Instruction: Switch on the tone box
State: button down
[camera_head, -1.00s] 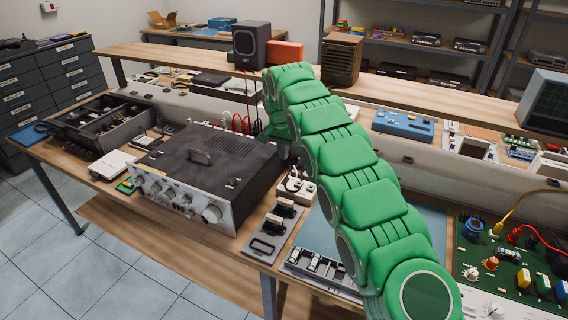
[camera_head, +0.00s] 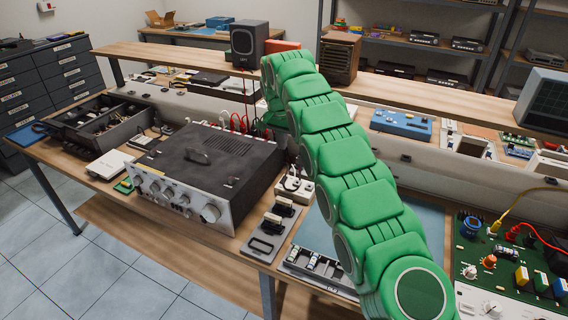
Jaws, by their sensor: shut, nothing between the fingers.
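No thing in view is clearly marked as the tone box, so I cannot tell which one it is. A large amplifier-like unit (camera_head: 185,150) with a dark top and a silver front with several knobs stands on the left of the wooden bench. My green arm rises from the lower right and bends down behind this unit's right rear corner. My gripper is hidden there, so its fingers and any contact do not show. Red and white cables (camera_head: 238,122) run up behind the unit.
A dark speaker (camera_head: 249,45) and a wooden-cased speaker (camera_head: 340,57) stand on the raised shelf (camera_head: 440,92). A power strip (camera_head: 296,187) and a grey tray (camera_head: 265,236) lie right of the unit. A green circuit board (camera_head: 510,262) lies at right. Bare floor (camera_head: 90,268) shows front left.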

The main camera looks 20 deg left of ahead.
aim_at(286, 177)
jog(key=shift+w, duration=0.35)
jog(key=shift+f, duration=0.1)
jog(key=f, duration=0.4)
jog(key=w+f, duration=0.1)
jog(key=f, duration=0.8)
jog(key=shift+w+f, duration=0.3)
jog(key=shift+f, duration=0.1)
jog(key=shift+w+f, duration=0.1)
jog(key=shift+f, duration=0.15)
jog(key=shift+s+r, duration=0.2)
jog(key=shift+s, duration=0.6)
jog(key=shift+r, duration=0.2)
